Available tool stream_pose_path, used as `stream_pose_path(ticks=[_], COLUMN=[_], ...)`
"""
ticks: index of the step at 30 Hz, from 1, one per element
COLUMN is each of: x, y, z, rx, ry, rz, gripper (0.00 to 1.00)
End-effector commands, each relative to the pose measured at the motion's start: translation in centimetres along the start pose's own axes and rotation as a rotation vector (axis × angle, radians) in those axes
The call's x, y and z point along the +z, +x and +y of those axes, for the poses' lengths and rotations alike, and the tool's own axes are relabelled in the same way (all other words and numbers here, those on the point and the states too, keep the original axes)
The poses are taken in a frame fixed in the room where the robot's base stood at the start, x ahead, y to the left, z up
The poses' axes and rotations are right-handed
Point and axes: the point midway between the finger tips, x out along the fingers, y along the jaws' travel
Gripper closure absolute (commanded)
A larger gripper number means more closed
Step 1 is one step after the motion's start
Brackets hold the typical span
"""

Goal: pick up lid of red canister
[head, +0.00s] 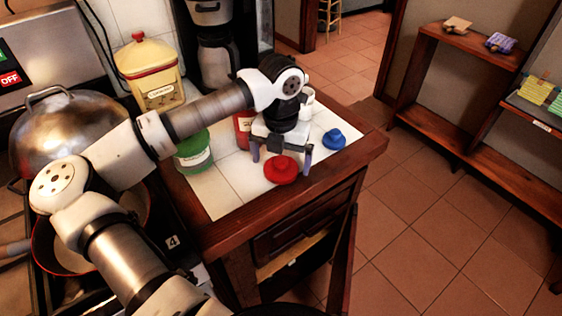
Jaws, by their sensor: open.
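The red lid (281,169) lies on the white tiled counter near its front edge. My gripper (281,161) is open, with its fingers pointing down on either side of the lid in the picture. I cannot tell whether the fingers touch the lid or are above or behind it. The red canister (243,127) stands behind my gripper and is partly hidden by my arm and gripper.
A green canister (194,155) stands left of the red one. A blue lid (334,138) lies to the right. A white container (307,99) is partly hidden behind my gripper. A yellow canister (153,77) stands farther back. The counter's wooden edge (300,207) is close to the red lid.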

Motion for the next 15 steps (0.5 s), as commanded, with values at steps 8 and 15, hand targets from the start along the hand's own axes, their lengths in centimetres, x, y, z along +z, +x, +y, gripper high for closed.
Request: stream_pose_path(ticks=[8,15], x=[0.01,0.02], y=[0.65,0.62], z=[-0.03,-0.02], rx=[0.0,0.0], ry=[0.0,0.0], rz=[-0.002,-0.002], gripper=[0.01,0.28])
